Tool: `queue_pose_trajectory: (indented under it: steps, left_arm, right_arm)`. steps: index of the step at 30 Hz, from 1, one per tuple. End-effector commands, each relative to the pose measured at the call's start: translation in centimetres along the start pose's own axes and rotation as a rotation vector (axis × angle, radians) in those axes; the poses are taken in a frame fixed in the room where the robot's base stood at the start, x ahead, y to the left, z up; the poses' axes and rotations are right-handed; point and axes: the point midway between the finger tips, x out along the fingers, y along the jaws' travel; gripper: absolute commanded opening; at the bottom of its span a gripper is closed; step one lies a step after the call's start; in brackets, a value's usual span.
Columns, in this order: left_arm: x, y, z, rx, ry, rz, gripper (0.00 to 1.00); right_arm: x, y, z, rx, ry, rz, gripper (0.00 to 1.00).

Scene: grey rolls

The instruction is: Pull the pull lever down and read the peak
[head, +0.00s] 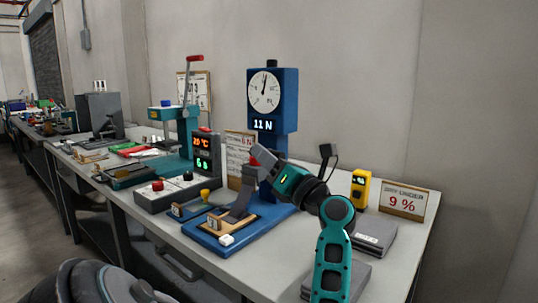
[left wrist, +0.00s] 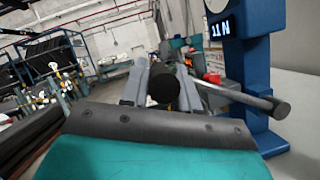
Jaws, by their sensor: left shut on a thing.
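The blue pull tester (head: 285,95) stands on the bench with a round dial and a display reading 11 N. Its display also shows in the left wrist view (left wrist: 222,28). My left gripper (head: 258,158) is at the tester's column, below the display, shut on the pull lever. In the left wrist view a dark round grip (left wrist: 163,86) sits between my fingers, and a grey bar (left wrist: 240,95) runs right beside the column. My fingers hide much of the lever in the head view. My right gripper is out of view.
A control box (head: 204,155) reading 20 °C and a teal press with a red-tipped handle (head: 194,58) stand left. A yellow meter (head: 360,188), a grey flat case (head: 375,235) and a "dry under 9 %" sign (head: 404,202) are right. The wall is close behind.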

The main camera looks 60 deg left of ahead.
Motion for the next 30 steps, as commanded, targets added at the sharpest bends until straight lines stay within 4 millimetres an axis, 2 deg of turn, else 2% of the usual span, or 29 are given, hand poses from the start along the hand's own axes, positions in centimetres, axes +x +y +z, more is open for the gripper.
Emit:
queue_pose_trajectory:
  steps: [4, 18, 19, 25, 30]
  left_arm:
    - [-0.24, -0.20, -0.64, 0.007, 0.003, 0.001, 0.00]
    - [-0.26, -0.26, -0.69, 0.006, 0.002, 0.000, 0.00]
    - [-0.26, -0.26, -0.68, 0.006, 0.002, 0.000, 0.32]
    - [-0.24, -0.26, -0.63, 0.003, 0.001, 0.000, 0.51]
    - [-0.23, -0.25, -0.60, 0.002, 0.001, 0.000, 0.51]
  right_arm:
    - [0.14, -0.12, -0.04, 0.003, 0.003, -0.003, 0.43]
    - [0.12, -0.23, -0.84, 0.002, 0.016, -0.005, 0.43]
    - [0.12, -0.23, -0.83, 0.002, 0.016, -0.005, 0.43]
    - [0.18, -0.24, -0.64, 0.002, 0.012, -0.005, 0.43]
    - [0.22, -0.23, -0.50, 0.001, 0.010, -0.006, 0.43]
